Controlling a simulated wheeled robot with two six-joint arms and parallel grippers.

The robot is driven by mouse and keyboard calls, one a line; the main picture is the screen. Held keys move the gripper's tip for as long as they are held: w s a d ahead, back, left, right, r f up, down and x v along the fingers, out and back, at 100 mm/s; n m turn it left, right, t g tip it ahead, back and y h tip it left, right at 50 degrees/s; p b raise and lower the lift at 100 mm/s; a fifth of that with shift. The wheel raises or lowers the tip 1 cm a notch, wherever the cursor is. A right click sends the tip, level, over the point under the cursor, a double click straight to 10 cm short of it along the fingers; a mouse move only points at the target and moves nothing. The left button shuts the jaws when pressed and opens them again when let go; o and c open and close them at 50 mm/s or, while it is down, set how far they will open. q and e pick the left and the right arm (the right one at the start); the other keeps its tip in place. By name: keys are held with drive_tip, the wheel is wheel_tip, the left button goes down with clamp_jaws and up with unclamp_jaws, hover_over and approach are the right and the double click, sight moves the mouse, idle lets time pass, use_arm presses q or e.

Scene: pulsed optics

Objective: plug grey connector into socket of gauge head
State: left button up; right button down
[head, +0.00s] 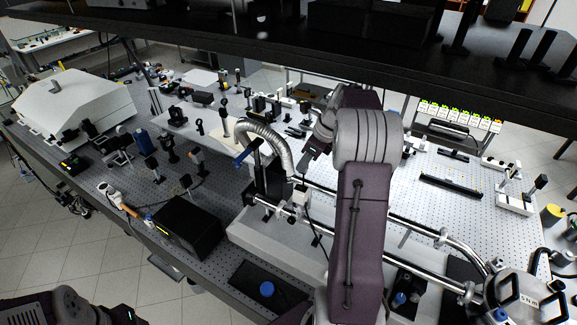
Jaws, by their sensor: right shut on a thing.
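My right arm rises from the bottom centre, bends over, and its wrist points down and left. My right gripper (303,177) is shut at the lower end of that wrist, just above the steel vacuum line. The grey connector in its jaws is too small and too shaded to make out. A small pale fitting, seemingly the gauge head (300,196), stands directly below the fingertips, with a dark cable hanging near it. I cannot tell whether connector and socket touch. Of my left arm only a part shows at the bottom left corner; its gripper is out of the picture.
A ribbed metal hose (273,143) arches just left of the gripper. The steel tube (412,227) runs right, partly behind my arm. A black box (187,228) stands front left on the perforated table. A dark shelf (220,27) overhangs the back.

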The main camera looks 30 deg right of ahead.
sight(303, 172)
drive_tip(key=shift+w+a, duration=0.1)
drive_tip(key=shift+r, duration=0.1)
wheel_tip(303, 172, down, 5)
drive_tip(key=shift+r+b, duration=0.2)
drive_tip(key=shift+b, duration=0.95)
drive_tip(key=shift+f+b, duration=0.35)
drive_tip(key=shift+f, duration=0.3)
drive_tip(key=shift+f+b, duration=0.4)
drive_tip(key=shift+f, duration=0.55)
drive_tip(key=shift+f, duration=0.15)
